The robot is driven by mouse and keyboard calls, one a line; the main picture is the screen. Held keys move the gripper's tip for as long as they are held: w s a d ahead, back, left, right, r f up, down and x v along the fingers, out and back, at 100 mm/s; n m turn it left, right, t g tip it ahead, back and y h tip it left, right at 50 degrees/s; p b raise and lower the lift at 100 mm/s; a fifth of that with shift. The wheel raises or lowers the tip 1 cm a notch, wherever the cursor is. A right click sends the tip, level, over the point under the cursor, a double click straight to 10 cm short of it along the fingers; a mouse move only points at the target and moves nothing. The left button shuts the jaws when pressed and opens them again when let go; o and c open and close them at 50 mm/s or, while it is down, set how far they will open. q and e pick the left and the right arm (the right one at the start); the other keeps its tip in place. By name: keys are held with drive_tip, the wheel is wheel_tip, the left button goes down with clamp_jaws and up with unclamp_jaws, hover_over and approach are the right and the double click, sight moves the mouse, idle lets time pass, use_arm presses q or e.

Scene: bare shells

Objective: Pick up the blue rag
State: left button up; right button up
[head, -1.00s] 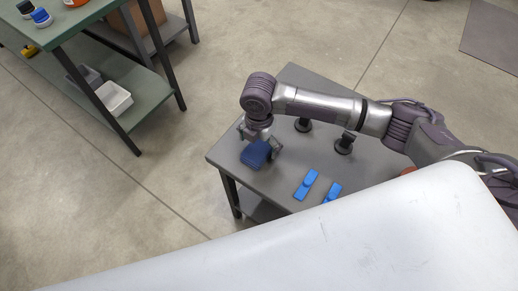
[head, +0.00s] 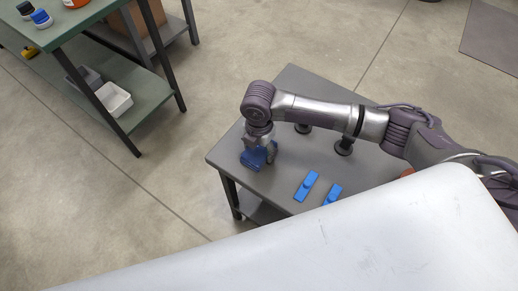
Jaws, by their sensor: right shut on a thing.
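The blue rag (head: 252,160) is a dark blue folded piece near the left edge of the grey table (head: 282,186). My right gripper (head: 258,152) is over it, pointing down, and is shut on it. The fingers cover part of the rag. I cannot tell whether the rag still touches the tabletop. My left gripper is not in the picture.
Two bright blue pieces with raised knobs, one (head: 306,186) and another (head: 332,194), lie to the right on the same table. Two dark round-based objects (head: 344,145) stand behind them. A green workbench (head: 85,22) is at the upper left, with open floor between.

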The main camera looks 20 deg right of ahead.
sight(262, 149)
drive_tip(key=shift+r, duration=0.45)
drive_tip(key=r, duration=0.3)
drive_tip(key=shift+d+r, duration=0.35)
drive_tip(key=s+d+r, duration=0.4)
drive_tip(key=d+r, duration=0.2)
drive_tip(key=d, duration=0.4)
drive_tip(key=shift+r, duration=0.25)
drive_tip(key=shift+s, duration=0.1)
